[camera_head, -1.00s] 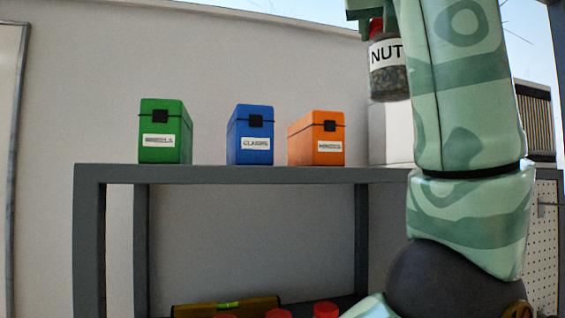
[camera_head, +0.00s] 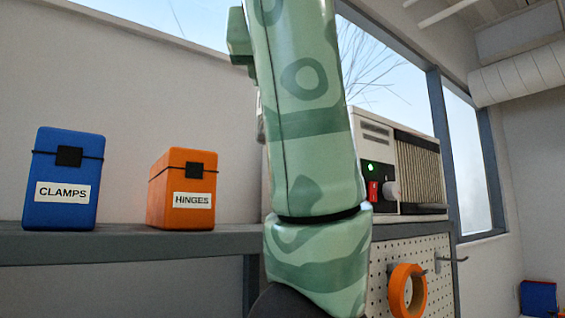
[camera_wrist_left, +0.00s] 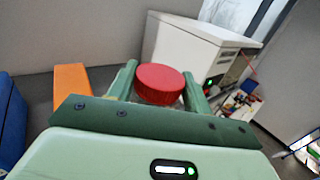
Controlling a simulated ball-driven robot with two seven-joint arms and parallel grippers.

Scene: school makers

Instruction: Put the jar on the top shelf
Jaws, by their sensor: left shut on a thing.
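In the left wrist view, the jar shows only its red lid (camera_wrist_left: 160,84) and a little of its body. My left gripper (camera_wrist_left: 159,90) is shut on it, with one green finger on each side. In the head view, my left arm fills the middle and hides the jar. Only part of the green gripper (camera_head: 239,42) shows, high up at the arm's left edge. The grey top shelf (camera_head: 140,243) runs across the left and middle, below the gripper. My right gripper is in neither view.
On the shelf stand a blue CLAMPS box (camera_head: 66,205) and an orange HINGES box (camera_head: 181,207). A white machine (camera_head: 365,135) with a green light stands right of my arm. Below it, an orange tape roll (camera_head: 396,290) hangs on a pegboard (camera_head: 437,253). Shelf room behind my arm is hidden.

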